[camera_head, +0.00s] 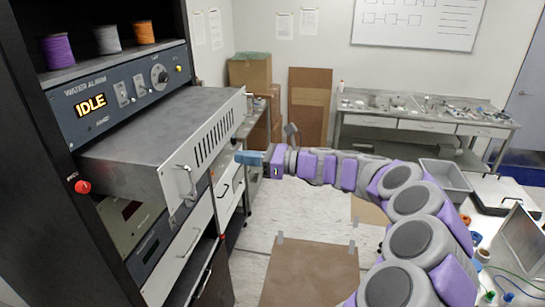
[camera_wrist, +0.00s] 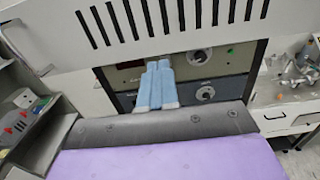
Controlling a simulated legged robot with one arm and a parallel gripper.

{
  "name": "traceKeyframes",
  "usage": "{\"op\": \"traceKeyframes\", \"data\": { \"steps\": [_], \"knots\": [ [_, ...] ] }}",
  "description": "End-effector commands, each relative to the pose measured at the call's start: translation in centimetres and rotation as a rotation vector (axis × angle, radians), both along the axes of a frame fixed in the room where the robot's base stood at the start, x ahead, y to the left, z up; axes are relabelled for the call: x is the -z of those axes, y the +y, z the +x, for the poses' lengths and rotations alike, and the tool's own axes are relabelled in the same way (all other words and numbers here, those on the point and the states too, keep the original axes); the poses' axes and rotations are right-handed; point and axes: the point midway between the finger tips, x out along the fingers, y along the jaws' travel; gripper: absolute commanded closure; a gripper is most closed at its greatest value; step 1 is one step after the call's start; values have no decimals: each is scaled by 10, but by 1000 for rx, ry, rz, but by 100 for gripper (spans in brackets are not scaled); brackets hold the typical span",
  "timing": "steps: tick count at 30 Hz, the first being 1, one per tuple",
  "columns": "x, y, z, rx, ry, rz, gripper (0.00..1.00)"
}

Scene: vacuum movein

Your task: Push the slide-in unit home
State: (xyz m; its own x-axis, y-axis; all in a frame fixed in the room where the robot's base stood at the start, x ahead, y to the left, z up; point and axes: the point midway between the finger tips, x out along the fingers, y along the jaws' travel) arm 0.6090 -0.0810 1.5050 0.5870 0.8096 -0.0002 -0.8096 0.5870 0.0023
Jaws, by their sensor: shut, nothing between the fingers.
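The slide-in unit (camera_head: 155,125) is a grey box with a white slotted front panel (camera_head: 205,145). It sticks far out of the dark rack, under the "IDLE" water alarm panel. A handle (camera_head: 183,182) shows at the near end of its front. In the wrist view its slotted panel (camera_wrist: 165,22) fills the top. My gripper (camera_head: 240,158) has blue fingers, shut and empty, close to the lower far part of the panel. In the wrist view the fingertips (camera_wrist: 158,66) lie near the panel's lower edge. I cannot tell whether they touch it.
The water alarm panel (camera_head: 120,92) sits above the unit, with spools on top. A red button (camera_head: 83,187) is on the rack's side post. More rack units (camera_head: 150,245) lie below. A cluttered bench (camera_head: 430,120) stands at the back. The floor before the rack is mostly clear.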

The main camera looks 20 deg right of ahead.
Motion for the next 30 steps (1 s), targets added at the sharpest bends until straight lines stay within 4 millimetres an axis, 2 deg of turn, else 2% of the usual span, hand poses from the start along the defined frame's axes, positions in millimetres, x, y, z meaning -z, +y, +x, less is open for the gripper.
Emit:
{"op": "traceKeyframes", "data": {
  "steps": [1,3,9,16,25,30],
  "knots": [
    [0,10,6,-4,1,0,100],
    [0,16,13,-3,2,1,100],
    [0,19,27,1,-1,9,100],
    [0,22,32,3,-2,13,100],
    [0,40,31,-2,-1,3,100],
    [-2,49,39,-3,0,4,100]
  ]
}}
